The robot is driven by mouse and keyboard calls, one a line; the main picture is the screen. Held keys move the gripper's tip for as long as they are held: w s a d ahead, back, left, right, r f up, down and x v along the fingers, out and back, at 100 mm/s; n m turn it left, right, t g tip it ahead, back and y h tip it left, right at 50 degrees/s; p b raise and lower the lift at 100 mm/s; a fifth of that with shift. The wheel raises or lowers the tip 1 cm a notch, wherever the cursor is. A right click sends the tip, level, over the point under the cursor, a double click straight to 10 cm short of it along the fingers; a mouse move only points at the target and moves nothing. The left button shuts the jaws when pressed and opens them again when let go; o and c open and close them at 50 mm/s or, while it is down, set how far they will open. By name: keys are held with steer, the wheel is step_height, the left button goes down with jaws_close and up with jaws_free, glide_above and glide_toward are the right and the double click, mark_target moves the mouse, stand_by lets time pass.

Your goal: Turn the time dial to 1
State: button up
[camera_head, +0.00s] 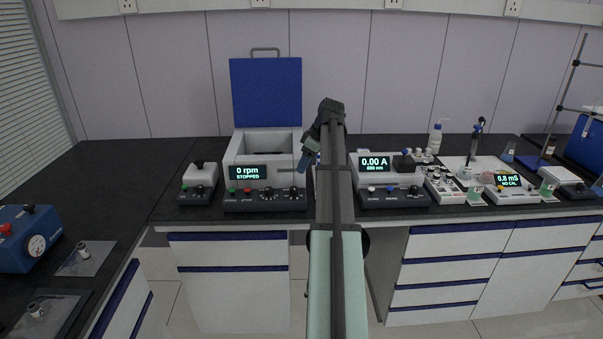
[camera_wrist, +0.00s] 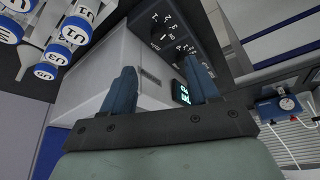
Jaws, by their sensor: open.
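The centrifuge (camera_head: 242,146) is a white box with its blue lid raised and a screen reading "0 rpm STOPPED". Its dark front panel (camera_head: 240,205) carries buttons on the left and two dark dials on the right, the left dial (camera_head: 268,191) and the right dial (camera_head: 294,191). Their labels are too small to read, so I cannot tell which is the time dial. In the wrist view a dark panel with white numbers (camera_wrist: 165,32) lies beyond the fingers; the pointer setting is unclear. My gripper (camera_head: 307,160) is open and empty, above and apart from the panel's right end.
Blue-capped numbered tubes (camera_wrist: 72,28) stand close by in the wrist view. A device reading "0.00 A" (camera_head: 374,165) stands right of my arm, and a small mixer (camera_head: 199,183) left of the centrifuge.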

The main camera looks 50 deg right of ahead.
steer(key=shift+v, duration=1.15)
